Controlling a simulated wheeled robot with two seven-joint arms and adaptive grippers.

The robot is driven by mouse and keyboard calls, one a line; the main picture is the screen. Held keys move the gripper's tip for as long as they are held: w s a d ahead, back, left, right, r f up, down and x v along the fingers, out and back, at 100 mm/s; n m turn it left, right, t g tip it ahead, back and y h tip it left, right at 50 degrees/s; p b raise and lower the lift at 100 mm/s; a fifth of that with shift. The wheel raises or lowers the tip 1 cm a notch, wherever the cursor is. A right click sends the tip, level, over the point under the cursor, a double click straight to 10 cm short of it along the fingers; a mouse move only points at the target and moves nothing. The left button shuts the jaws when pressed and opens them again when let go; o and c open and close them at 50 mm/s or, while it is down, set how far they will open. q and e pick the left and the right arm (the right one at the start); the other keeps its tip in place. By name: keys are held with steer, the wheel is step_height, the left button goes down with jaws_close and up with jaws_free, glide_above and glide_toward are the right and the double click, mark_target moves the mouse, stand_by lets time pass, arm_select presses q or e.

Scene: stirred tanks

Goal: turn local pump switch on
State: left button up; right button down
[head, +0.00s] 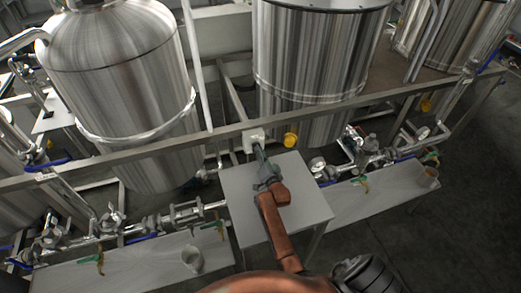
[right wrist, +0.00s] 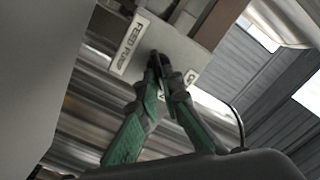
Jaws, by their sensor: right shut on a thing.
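The local pump switch is on a pale grey box (head: 252,139) fixed to the horizontal frame rail between two steel tanks. In the right wrist view the box (right wrist: 178,45) carries a label reading "FEED PUMP", and a second label is partly covered by the fingers. My right gripper (head: 261,155) reaches up to the box front. In the right wrist view its green fingers (right wrist: 166,72) are shut on the dark switch handle, which is mostly hidden between the fingertips. I cannot read the switch position. My left gripper is not in view.
A grey table (head: 235,190) stands below the box, under my right arm. Steel tanks (head: 125,90) rise left and right (head: 310,60). Pipes and valves with green handles (head: 99,259) run low on both sides. A white cup (head: 192,259) stands at the lower left. Dark floor is free at the right.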

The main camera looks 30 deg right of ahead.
steer(key=shift+d+f+m+p, duration=0.15)
steer(key=shift+m+p, duration=0.55)
steer(key=shift+m, duration=0.9)
steer(key=shift+s, duration=0.1)
steer(key=c, duration=2.1)
jaws_free()
steer(key=v, duration=0.7)
steer(key=shift+s, duration=0.2)
